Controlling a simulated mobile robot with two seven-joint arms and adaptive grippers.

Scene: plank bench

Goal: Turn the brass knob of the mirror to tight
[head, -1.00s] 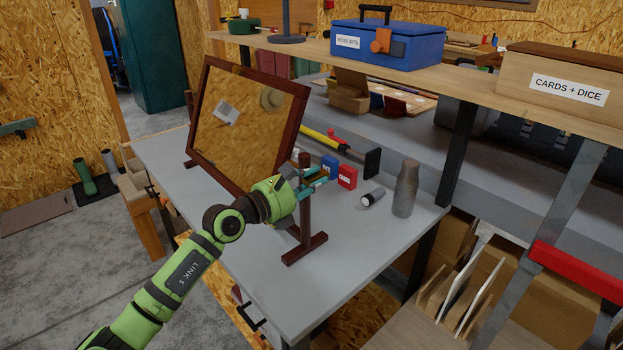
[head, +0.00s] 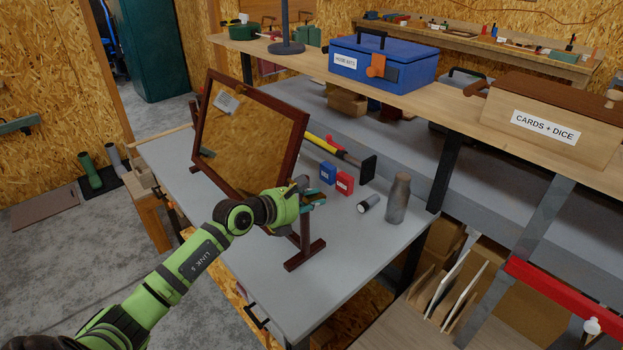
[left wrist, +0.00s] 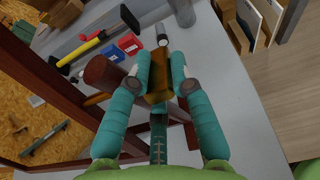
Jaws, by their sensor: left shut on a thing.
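The mirror (head: 250,135) has a dark red-brown frame and stands tilted on its wooden stand (head: 305,239) on the grey bench. My left gripper (head: 314,198) is at the near upright of the stand. In the left wrist view its teal fingers (left wrist: 160,82) are shut on the brass knob (left wrist: 157,88), one on each side. The round top of the wooden upright (left wrist: 103,73) is just left of the fingers. In the head view the hand hides most of the knob. No tight mark can be read. My right gripper is not in view.
On the bench (head: 240,260), blue (head: 328,172) and red boxes (head: 345,183), a flashlight (head: 369,204) and a grey bottle (head: 397,200) stand or lie right of the mirror. A shelf (head: 300,68) with a blue toolbox (head: 382,72) runs behind. The bench front is clear.

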